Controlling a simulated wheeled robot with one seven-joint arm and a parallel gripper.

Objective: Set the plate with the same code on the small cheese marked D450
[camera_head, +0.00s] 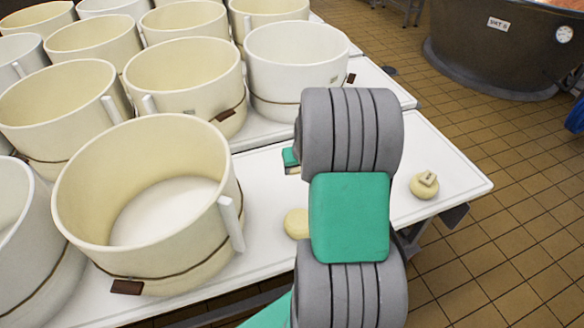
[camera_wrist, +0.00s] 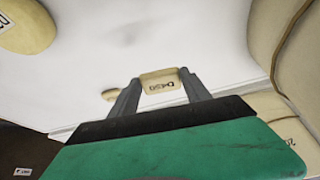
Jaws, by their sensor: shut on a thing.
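My gripper (camera_wrist: 160,93) is shut on a small beige plate (camera_wrist: 152,81), held between its two grey fingertips in the wrist view. Dark characters on the plate are small and look like D450. Another cheese (camera_wrist: 32,28) at the upper left bears a label cut off by the frame. In the head view one pale cheese (camera_head: 297,223) is partly hidden by my arm. Another cheese (camera_head: 423,190) at the right has a small plate (camera_head: 428,178) on top. I cannot read the cheeses' codes there.
Large cream moulds (camera_head: 150,185) with tags crowd the left of the white table (camera_head: 465,178). A mould wall stands close on the right in the wrist view (camera_wrist: 285,45). A dark vat (camera_head: 490,50) stands on the tiled floor behind. The table's right end is mostly clear.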

